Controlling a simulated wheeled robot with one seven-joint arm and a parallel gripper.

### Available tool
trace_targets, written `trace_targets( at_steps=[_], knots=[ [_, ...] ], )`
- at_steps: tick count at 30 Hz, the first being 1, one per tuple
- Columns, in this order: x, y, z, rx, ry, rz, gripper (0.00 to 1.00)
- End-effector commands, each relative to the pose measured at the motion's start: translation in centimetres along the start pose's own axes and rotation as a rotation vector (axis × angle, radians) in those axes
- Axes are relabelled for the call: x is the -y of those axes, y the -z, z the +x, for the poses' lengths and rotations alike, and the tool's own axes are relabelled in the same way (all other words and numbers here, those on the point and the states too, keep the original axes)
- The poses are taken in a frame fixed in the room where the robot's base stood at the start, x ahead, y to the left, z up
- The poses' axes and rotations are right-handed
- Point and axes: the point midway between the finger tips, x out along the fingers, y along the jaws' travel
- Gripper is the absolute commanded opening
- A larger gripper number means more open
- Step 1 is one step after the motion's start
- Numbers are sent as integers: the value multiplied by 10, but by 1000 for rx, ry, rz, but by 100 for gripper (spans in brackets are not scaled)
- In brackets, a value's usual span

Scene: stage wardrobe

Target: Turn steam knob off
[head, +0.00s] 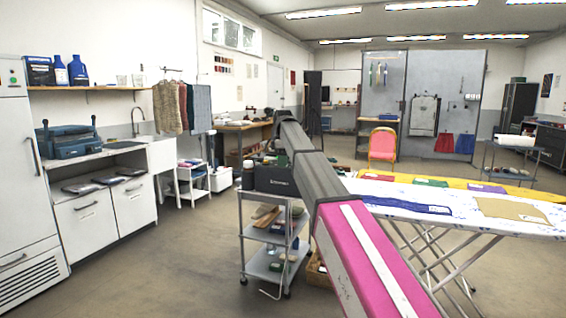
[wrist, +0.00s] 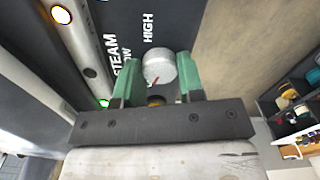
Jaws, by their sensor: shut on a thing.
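The steam knob (wrist: 158,66) shows in the wrist view as a round silver dial with a red pointer line on its lower part. It sits on a dark panel (wrist: 182,22) with white lettering reading STEAM, HIGH and a partly covered word that looks like LOW. My gripper (wrist: 158,78) has its green fingers on either side of the knob and is shut on it. The red line points down in the picture, away from HIGH. The head view does not show the knob or my fingertips; my arm covers that area.
A metal strip (wrist: 83,42) beside the panel carries a lit green light (wrist: 103,103). In the head view, an ironing board (head: 470,212) with cloths stands right of my arm. A grey trolley (head: 262,262) stands left of it. Floor further left is clear.

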Motion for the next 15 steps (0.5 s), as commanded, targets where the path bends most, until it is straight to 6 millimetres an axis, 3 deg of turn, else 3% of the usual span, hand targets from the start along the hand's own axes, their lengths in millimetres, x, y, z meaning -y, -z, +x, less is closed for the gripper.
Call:
trace_targets(
  at_steps=[2,3,5,15],
  knots=[
    [0,0,-1,-1,-1,-2,12],
    [0,0,-1,-1,-1,-2,39],
    [0,0,0,-1,-1,-2,58],
    [0,0,-2,0,0,0,61]
  ],
)
